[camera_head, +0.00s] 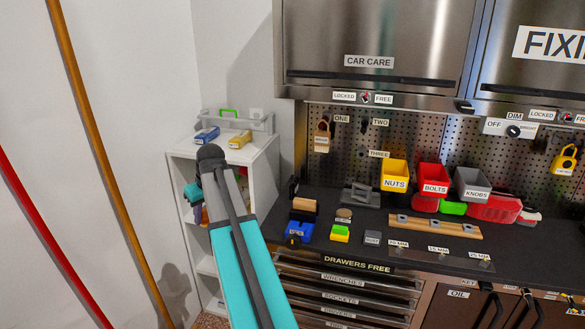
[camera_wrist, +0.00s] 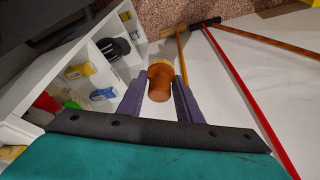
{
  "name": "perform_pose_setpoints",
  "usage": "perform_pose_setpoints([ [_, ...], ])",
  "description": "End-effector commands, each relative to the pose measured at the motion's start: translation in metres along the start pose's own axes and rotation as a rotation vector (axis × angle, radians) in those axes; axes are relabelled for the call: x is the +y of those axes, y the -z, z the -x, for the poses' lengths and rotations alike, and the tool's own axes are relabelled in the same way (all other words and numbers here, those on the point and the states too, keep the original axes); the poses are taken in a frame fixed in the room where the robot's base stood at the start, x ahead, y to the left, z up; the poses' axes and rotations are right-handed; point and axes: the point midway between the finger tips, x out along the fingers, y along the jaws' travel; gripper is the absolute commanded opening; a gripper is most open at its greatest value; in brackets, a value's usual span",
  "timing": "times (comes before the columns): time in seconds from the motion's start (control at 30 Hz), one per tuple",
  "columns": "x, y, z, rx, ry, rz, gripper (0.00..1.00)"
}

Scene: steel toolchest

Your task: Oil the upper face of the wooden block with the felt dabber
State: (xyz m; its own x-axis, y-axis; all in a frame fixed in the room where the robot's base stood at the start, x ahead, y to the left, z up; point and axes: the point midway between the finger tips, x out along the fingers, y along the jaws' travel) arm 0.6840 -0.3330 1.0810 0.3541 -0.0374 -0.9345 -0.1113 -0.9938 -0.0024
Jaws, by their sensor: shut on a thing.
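In the wrist view my gripper (camera_wrist: 159,84) is shut on an orange-brown cylinder with a paler yellowish far end, which looks like the felt dabber (camera_wrist: 159,93). It is held in the air beside the white shelf unit, apart from the bench. In the head view my gripper (camera_head: 200,214) is small and partly hidden behind my arm, in front of the shelf. A tan wooden-looking block (camera_head: 303,206) sits on a dark stand at the left end of the bench, well to the right of my gripper. Its upper face is too small to judge.
A blue item (camera_head: 299,230) stands before the block on the bench (camera_head: 345,205). A wooden strip (camera_head: 445,229) with metal plates lies farther right, near yellow, red and grey bins. The shelf unit (camera_head: 258,160) holds small items. Two long poles (camera_head: 90,125) lean at the left.

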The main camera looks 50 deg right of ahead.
Motion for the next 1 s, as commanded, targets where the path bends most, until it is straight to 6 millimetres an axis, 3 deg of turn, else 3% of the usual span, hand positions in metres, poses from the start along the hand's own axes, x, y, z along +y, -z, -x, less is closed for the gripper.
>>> perform_pose_setpoints([
  [0.03,0.021,0.004,0.007,0.001,-0.004,-0.008,0.14],
  [0.37,0.132,-0.005,0.038,0.006,-0.012,-0.036,0.14],
  [0.7,0.245,-0.031,0.077,0.019,-0.024,-0.062,0.14],
  [0.83,0.280,-0.044,0.091,0.024,-0.028,-0.069,0.14],
  [1.0,0.306,-0.056,0.102,0.028,-0.031,-0.074,0.14],
])
